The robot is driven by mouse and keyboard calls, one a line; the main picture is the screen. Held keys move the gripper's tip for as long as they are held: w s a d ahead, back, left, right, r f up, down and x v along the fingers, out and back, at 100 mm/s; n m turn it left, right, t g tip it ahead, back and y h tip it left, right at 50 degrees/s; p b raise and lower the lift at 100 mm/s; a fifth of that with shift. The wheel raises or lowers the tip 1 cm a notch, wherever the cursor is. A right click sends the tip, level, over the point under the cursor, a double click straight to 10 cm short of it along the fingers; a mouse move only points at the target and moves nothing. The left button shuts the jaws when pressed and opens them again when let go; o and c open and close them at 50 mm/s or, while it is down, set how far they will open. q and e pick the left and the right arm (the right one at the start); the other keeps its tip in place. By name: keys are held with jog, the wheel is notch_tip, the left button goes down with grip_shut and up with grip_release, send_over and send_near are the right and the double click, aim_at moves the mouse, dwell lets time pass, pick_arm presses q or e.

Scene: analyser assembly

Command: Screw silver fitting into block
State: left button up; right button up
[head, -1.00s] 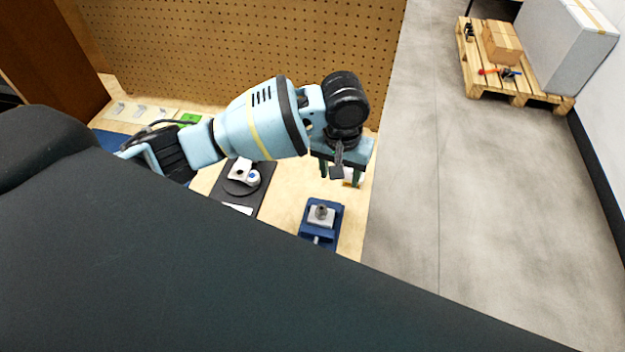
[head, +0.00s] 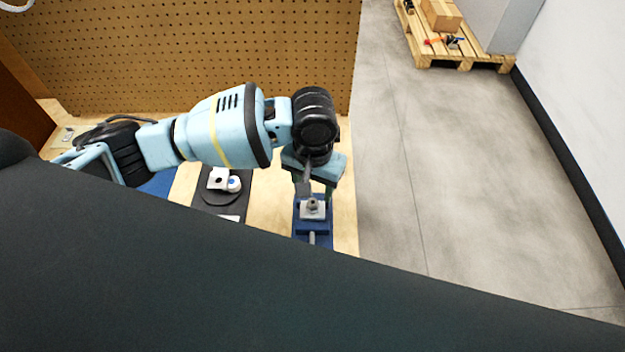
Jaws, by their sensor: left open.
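A blue vise (head: 300,229) on the wooden bench holds a light grey block (head: 321,214). A small silver fitting (head: 312,204) stands upright on top of the block; how deep it sits in the block cannot be told. My left gripper (head: 314,196) is open and points down just behind the block and fitting. Its fingers are spread to either side and partly hidden by the gripper's own body. Whether a finger touches the block or fitting cannot be told. My right gripper is not in view.
A dark mat (head: 212,197) with a white part (head: 218,178) lies left of the vise. A pegboard (head: 200,50) rises behind the bench (head: 345,222). My dark body covers the lower picture. Floor lies open to the right, with a pallet (head: 463,57) far back.

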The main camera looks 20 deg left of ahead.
aim_at(312, 202)
pick_arm(q)
notch_tip(312, 202, down, 5)
jog(key=shift+f+b, duration=0.1)
jog(key=shift+b, duration=0.2)
jog(key=shift+f, duration=0.8)
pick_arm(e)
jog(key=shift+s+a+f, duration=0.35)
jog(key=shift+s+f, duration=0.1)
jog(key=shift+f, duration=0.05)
pick_arm(q)
jog(key=c, duration=1)
jog(key=m, duration=0.3)
jog(key=shift+r, duration=0.1)
jog(key=shift+a+m, duration=0.1)
jog(key=shift+m, duration=0.5)
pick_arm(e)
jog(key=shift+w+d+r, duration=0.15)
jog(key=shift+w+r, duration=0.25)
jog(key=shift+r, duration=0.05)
pick_arm(q)
jog(key=m, duration=0.2)
jog(key=shift+m+p, duration=0.3)
jog(key=shift+m, duration=0.7)
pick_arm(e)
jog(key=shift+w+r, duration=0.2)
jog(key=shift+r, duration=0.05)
